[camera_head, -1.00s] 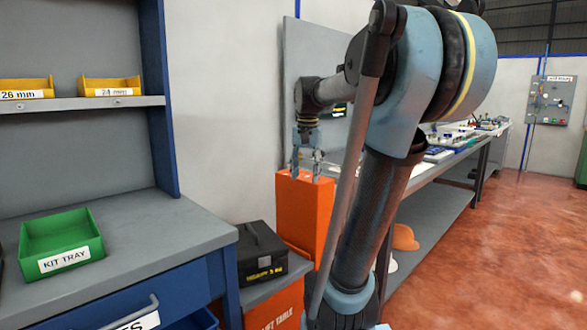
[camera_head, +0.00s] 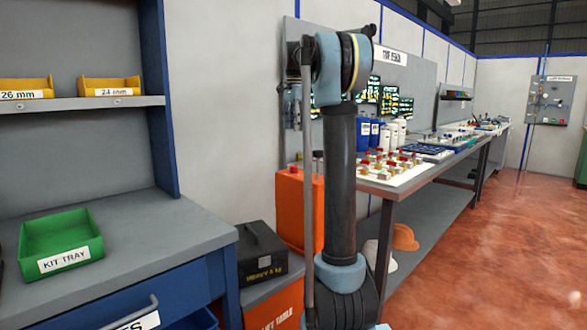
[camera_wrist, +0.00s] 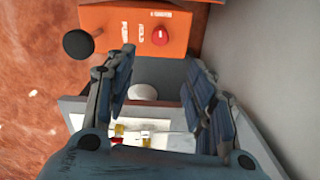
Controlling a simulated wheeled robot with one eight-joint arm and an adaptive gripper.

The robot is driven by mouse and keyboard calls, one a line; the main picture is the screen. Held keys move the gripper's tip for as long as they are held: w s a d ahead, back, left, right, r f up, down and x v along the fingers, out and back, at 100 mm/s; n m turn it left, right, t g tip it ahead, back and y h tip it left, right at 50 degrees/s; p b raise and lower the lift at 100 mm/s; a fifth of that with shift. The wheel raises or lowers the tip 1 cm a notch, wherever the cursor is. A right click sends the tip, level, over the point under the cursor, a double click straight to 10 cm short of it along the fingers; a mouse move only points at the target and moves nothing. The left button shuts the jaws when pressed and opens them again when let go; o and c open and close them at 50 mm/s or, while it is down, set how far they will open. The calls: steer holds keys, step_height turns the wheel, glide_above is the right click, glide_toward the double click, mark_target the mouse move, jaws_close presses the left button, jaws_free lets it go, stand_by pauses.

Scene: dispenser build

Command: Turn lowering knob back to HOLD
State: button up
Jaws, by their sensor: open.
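The lift table's orange control box (camera_head: 297,205) stands behind the black case in the head view. Its top shows at the upper edge of the wrist view (camera_wrist: 180,65), with a red knob (camera_wrist: 160,35) beside white labels. The knob bears a light mark, but I cannot tell its setting; the label text is too small to read surely. A black round knob (camera_wrist: 77,43) sticks out to the left. My gripper (camera_wrist: 160,90) is open and empty, its fingers below the red knob in the picture, apart from it. In the head view my gripper (camera_head: 291,108) is above the box, partly hidden.
A black case (camera_head: 262,252) marked heavy sits on the grey lift table. A blue bench with a green kit tray (camera_head: 61,245) stands at left. A long workbench (camera_head: 450,160) with bottles and small parts runs along the wall. Red floor is open at right.

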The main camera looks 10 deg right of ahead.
mark_target(294, 166)
step_height(294, 166, down, 17)
steer(key=shift+w+f, duration=0.1)
steer(key=shift+f, duration=0.05)
stand_by(0.5)
steer(key=shift+c, duration=0.6)
steer(key=c, duration=1)
